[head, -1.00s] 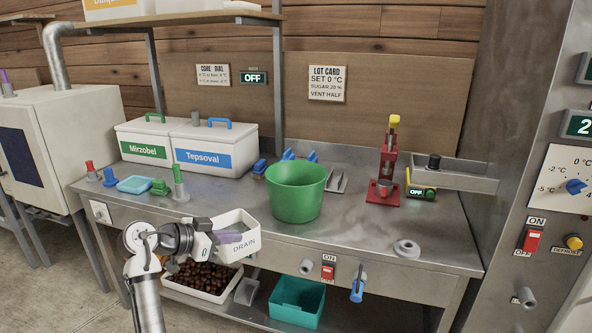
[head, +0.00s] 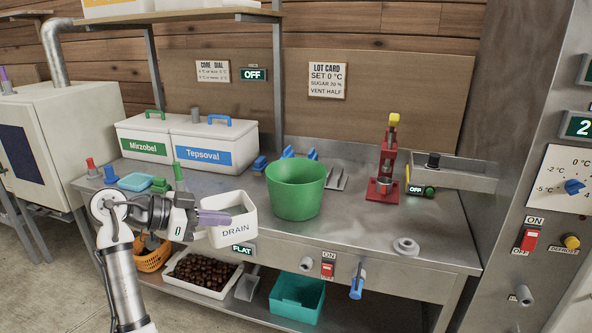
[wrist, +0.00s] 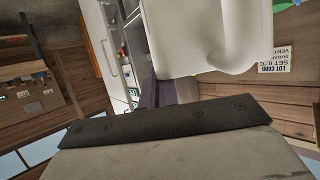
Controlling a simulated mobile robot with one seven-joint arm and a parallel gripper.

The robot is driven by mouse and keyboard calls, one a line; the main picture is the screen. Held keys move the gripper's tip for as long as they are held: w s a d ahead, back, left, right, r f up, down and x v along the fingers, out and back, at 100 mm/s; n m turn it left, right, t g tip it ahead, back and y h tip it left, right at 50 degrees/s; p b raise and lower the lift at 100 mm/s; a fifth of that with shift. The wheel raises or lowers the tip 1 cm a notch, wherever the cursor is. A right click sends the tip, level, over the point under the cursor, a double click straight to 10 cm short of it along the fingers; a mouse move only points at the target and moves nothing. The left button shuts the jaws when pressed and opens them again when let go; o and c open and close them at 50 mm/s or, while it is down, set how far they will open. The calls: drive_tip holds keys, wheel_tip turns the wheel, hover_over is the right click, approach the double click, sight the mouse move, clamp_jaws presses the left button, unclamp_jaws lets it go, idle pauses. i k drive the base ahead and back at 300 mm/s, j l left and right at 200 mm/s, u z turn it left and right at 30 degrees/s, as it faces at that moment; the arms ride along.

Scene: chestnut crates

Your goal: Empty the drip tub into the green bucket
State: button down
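The drip tub (head: 232,233) is white, marked DRAIN, and is at the front left edge of the bench in the head view. It is close to upright, and its contents cannot be made out. My gripper (head: 214,219), with purple fingers, is shut on the tub's left side. In the wrist view the tub (wrist: 185,40) fills the top, with the purple fingers (wrist: 150,92) against it; the exact contact is partly hidden. The green bucket (head: 296,192) stands upright on the bench, to the right of and behind the tub.
Two white lidded boxes (head: 214,152) stand at the back left. A red press (head: 385,175) stands right of the bucket, and a pale ring (head: 405,246) lies at front right. Below are a chestnut tray (head: 240,268), an orange basket (head: 153,258) and a teal bin (head: 297,302).

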sight(296, 186)
drive_tip(key=i, duration=1.5)
